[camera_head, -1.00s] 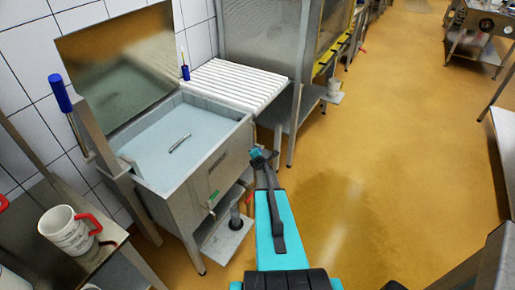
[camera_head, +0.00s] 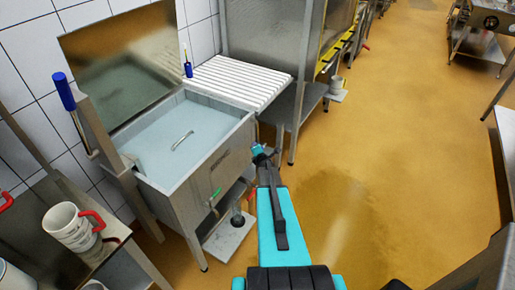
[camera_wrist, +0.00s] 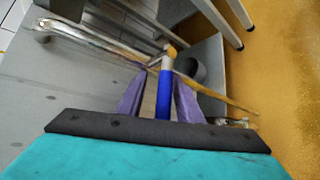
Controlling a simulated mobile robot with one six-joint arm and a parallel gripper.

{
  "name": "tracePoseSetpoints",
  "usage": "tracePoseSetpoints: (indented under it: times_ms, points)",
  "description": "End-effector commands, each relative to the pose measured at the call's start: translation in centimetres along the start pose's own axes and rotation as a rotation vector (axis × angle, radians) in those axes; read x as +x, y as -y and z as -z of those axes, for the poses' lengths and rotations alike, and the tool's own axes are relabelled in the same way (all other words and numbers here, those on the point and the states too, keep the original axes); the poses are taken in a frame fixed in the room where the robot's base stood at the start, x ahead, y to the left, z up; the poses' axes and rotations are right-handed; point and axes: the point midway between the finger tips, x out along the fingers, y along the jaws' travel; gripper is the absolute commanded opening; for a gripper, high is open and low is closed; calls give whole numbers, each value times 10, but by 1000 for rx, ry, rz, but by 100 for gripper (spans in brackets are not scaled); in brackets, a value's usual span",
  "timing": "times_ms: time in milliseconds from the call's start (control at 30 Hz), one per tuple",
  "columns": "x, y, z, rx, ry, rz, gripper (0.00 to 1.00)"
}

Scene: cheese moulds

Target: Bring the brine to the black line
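The brine lies pale blue in the steel tank (camera_head: 222,165), with a thin pale rod (camera_head: 182,140) on its surface. I cannot make out a black line in either view. A green-handled valve (camera_head: 215,193) is on the tank's lower front. My gripper (camera_head: 260,152) is low beside the tank's right end. In the wrist view, its purple fingers (camera_wrist: 160,85) are on either side of a blue handle (camera_wrist: 164,95) joined to metal at its far end. A gap shows left of the handle; whether the fingers grip it is unclear.
A grey drain cup (camera_head: 237,217) stands on a low plate below the tank. A white slatted rack (camera_head: 238,80) adjoins it at the back. Open yellow floor (camera_head: 390,150) lies to the right.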

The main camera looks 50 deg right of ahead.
Motion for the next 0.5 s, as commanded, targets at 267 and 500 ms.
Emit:
tracePoseSetpoints:
  times_ms: [267, 500]
  points:
    - [-7, 2, 0, -1, 0, 3, 32]
    - [-23, 1, 2, -1, 0, 2, 32]
